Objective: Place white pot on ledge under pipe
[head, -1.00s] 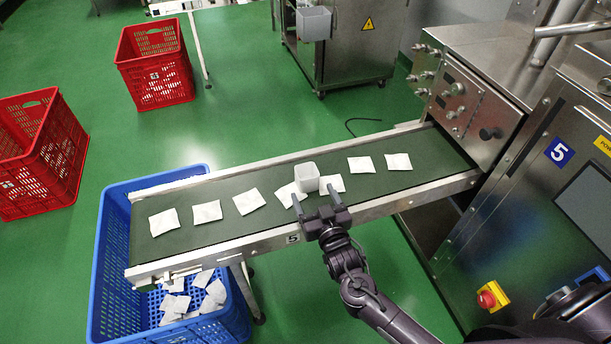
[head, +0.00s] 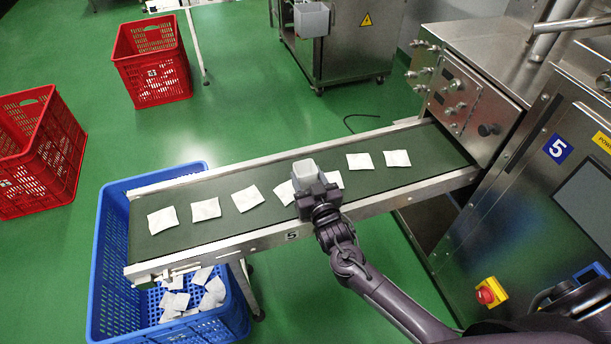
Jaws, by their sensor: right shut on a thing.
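The white pot (head: 304,171) is a small open-topped square cup over the middle of the green conveyor belt. My right gripper (head: 309,187) reaches up from the lower right and is shut on the white pot; its body hides the pot's near side and the fingertips. I cannot tell whether the pot touches the belt. I cannot make out which ledge is meant. My left gripper is not in view.
Several white teabags (head: 248,199) lie along the conveyor (head: 400,195). A blue crate (head: 100,290) with teabags stands under its left end. Red crates (head: 152,62) stand on the green floor at the left. Another steel machine (head: 345,50) is at the back.

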